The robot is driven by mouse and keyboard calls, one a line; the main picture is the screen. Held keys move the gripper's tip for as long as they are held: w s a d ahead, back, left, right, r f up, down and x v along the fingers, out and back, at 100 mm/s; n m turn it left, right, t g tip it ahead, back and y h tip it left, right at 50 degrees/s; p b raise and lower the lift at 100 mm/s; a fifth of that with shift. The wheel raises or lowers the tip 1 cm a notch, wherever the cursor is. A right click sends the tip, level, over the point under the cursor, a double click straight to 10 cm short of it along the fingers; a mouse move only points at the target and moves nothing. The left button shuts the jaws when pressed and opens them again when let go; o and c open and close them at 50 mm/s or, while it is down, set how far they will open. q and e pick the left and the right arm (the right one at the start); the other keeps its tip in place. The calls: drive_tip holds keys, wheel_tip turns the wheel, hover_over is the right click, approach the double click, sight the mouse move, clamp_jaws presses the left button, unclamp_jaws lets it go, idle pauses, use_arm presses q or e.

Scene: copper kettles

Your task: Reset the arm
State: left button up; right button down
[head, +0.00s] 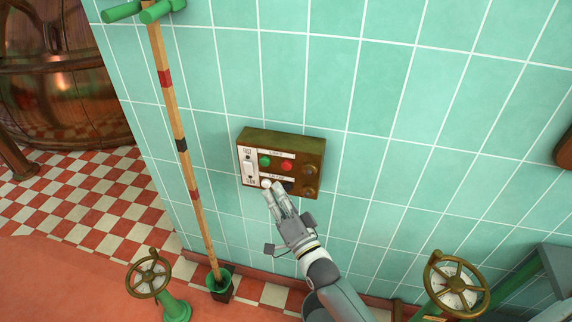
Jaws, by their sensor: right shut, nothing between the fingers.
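My right gripper (270,187) is shut and empty. Its arm comes up from the bottom of the head view. The fingertips are in front of the lower edge of a brass control box (312,148) on the tiled wall; I cannot tell whether they touch it. The box has a green button (265,161), a red button (287,166), dark knobs (309,170) and a white switch plate (248,168) at its left. The gripper hides part of the box's lower row. My left gripper is not in view.
A wooden pole (178,130) with coloured bands stands left of the box, its foot in a green holder (222,287). Handwheels stand at the lower left (148,275) and lower right (456,285). A copper kettle (60,85) is at the far left. The wall right of the box is bare.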

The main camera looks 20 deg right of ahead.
idle(0.8)
drive_tip(key=s+d+f+n+g+h, duration=0.1)
drive_tip(key=s+f+n+g, duration=0.4)
drive_tip(key=f, duration=1.3)
drive_tip(key=s+d+f+n+g+h, duration=0.15)
drive_tip(key=s+f+g, duration=0.35)
drive_tip(key=s+f, duration=0.95)
drive_tip(key=s+d+f+n+g, duration=0.1)
drive_tip(key=s+f+n+g, duration=0.1)
drive_tip(key=s+f, duration=0.4)
drive_tip(key=s+d+f+n+g, duration=0.1)
drive_tip(key=s+f+g, duration=0.3)
drive_tip(key=s, duration=1)
drive_tip(key=s+d+f+n+g+h, duration=0.1)
drive_tip(key=s+d+f+n+g, duration=0.1)
drive_tip(key=s+f, duration=0.8)
drive_tip(key=shift+d+f+n+g, duration=0.25)
drive_tip(key=shift+d+n+g, duration=0.1)
drive_tip(key=shift+d+g, duration=0.3)
drive_tip(key=shift+s, duration=0.1)
